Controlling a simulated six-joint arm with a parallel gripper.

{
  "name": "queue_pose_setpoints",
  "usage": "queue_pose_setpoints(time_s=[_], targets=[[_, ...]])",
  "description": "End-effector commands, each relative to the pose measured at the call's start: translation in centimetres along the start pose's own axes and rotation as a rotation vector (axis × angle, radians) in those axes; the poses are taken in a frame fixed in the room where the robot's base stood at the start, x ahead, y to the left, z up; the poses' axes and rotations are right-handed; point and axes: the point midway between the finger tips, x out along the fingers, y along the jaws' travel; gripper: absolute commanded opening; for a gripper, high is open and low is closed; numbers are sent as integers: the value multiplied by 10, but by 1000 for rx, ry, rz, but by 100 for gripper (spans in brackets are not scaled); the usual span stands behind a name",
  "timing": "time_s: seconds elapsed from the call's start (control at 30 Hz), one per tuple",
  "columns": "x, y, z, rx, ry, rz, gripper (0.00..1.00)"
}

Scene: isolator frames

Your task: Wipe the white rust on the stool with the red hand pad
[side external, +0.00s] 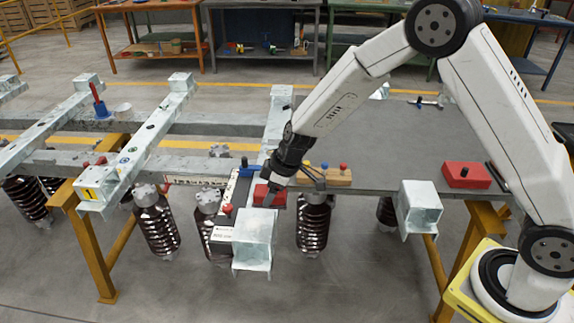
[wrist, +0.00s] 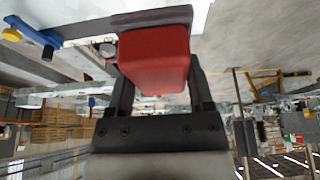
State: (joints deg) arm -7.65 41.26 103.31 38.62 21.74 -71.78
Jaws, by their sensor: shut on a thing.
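My gripper (side external: 275,180) is shut on the red hand pad (side external: 268,197), at the inner end of a galvanized stool (side external: 255,238) at the front middle. In the wrist view, the pad (wrist: 155,65) sits between the two fingers, with its dark face (wrist: 150,19) turned toward a pale surface at the top. I cannot tell whether that face touches the metal. A second galvanized stool (side external: 421,207) stands further right. White rust cannot be made out clearly from the metal's own pale finish.
A red block (side external: 466,175) lies on the grey table (side external: 385,150) at right. A wooden block with coloured knobs (side external: 335,177) is just right of my gripper. A blue and black tool (side external: 245,172) is close on the left. Dark ribbed insulators (side external: 157,228) hang below the frame.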

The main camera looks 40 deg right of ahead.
Motion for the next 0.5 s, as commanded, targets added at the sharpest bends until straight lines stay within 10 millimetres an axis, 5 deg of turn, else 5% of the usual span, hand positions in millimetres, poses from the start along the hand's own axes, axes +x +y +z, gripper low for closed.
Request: queue_pose_setpoints(time_s=[0.5], targets=[[9, -13, -7, 1, 2, -1, 20]])
